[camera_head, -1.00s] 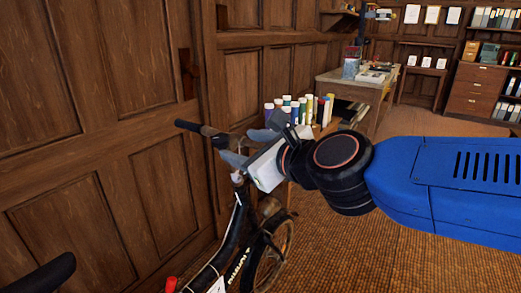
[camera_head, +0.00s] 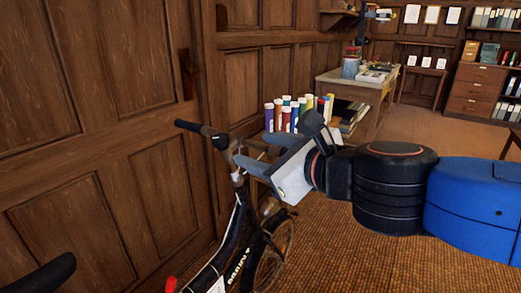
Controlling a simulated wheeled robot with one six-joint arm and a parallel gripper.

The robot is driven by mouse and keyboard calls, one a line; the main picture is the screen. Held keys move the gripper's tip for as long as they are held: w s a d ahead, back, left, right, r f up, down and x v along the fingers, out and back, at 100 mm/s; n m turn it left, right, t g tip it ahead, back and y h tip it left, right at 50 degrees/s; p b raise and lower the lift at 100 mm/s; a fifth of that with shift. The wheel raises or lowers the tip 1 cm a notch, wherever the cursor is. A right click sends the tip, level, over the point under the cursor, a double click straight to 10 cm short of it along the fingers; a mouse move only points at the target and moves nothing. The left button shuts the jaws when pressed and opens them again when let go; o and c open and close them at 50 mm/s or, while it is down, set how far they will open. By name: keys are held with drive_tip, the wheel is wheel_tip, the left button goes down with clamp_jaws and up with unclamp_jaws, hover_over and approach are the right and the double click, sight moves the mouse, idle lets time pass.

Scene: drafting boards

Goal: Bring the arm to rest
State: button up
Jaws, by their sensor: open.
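My arm reaches in from the right edge, with a blue link (camera_head: 478,212), black joints and a white-and-black wrist. My gripper (camera_head: 245,149) is at its left end, with two grey fingers pointing left and apart. Nothing shows between the fingers. In the picture the gripper overlaps the bicycle's handlebar area; I cannot tell whether they touch. The bicycle (camera_head: 232,235) stands against the panelled wall, partly hidden by the gripper.
Behind the gripper are several coloured tubes (camera_head: 299,112). A wooden desk (camera_head: 368,88) with items on it stands farther back. Shelves and drawers (camera_head: 478,92) line the far right. The carpeted floor (camera_head: 340,250) is clear at the lower right.

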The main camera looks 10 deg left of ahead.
idle(0.3)
drive_tip(key=s+d+f+n+g+h, duration=0.2)
drive_tip(key=d+f+n, duration=0.5)
drive_tip(key=d, duration=0.5)
drive_tip(key=s+d+f+n+g+h, duration=0.2)
drive_tip(key=d+f+n+h, duration=0.3)
drive_tip(key=d, duration=0.8)
drive_tip(key=s+d+f+n+g+h, duration=0.1)
drive_tip(key=s+d+f+n+h, duration=0.3)
drive_tip(key=d+f+n, duration=0.6)
drive_tip(key=d+f, duration=0.2)
drive_tip(key=d, duration=0.1)
drive_tip(key=shift+n+g, duration=0.3)
drive_tip(key=shift+g, duration=0.1)
